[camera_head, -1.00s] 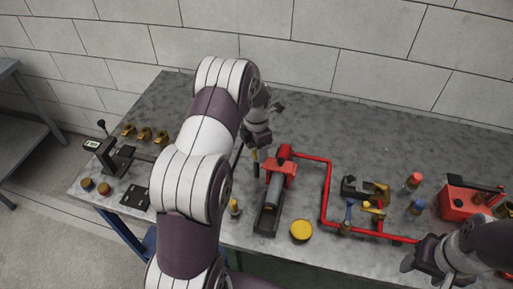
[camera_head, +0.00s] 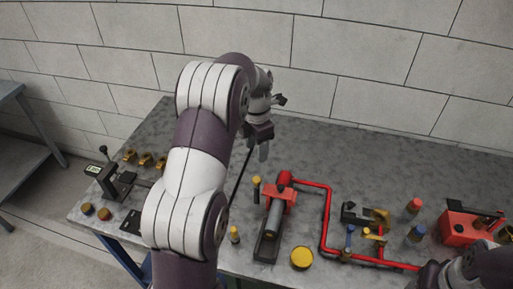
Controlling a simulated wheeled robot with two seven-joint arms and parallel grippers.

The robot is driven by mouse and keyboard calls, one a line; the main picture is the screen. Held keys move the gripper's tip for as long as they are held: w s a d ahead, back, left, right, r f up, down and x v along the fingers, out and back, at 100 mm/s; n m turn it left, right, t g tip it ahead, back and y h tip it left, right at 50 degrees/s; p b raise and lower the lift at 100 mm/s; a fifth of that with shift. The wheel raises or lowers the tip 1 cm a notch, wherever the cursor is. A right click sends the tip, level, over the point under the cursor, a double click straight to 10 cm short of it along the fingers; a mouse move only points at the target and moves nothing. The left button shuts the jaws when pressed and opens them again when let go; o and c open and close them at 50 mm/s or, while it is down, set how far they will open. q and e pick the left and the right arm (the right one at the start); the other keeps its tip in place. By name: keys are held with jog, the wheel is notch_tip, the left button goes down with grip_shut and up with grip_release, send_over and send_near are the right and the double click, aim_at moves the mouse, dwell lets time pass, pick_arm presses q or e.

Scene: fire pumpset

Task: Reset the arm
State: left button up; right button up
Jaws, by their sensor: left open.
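My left arm comes in from the bottom left and reaches over the grey workbench (camera_head: 350,155). My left gripper (camera_head: 272,122) is above the bench behind the red pump, open, with nothing seen between its fingers. My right gripper (camera_head: 430,276) is at the bottom right edge, partly cut off, and its fingers do not show clearly. The pump (camera_head: 278,205) with its grey cylinder stands on the bench in front of the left gripper, apart from it.
A red pipe (camera_head: 326,215) runs right from the pump past small valves. A red box (camera_head: 466,228) stands at the right. A yellow round cap (camera_head: 302,258) lies near the front edge. Brass fittings (camera_head: 145,160) are at the left. The back of the bench is clear.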

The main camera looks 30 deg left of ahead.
pick_arm(q)
jog(key=s+d+f+m, duration=0.1)
jog(key=s+d+m, duration=0.3)
jog(key=m, duration=0.6)
jog(key=s+d+m+t+b, duration=0.1)
jog(key=s+d+m, duration=0.3)
jog(key=s+m, duration=0.5)
jog(key=s+d+f+m+b, duration=0.1)
jog(key=s+d+m, duration=0.3)
jog(key=s+m, duration=0.3)
jog(key=m, duration=0.4)
jog(key=shift+f, duration=0.3)
jog(key=shift+s+d, duration=0.1)
jog(key=shift+s, duration=0.05)
jog(key=shift+c, duration=0.4)
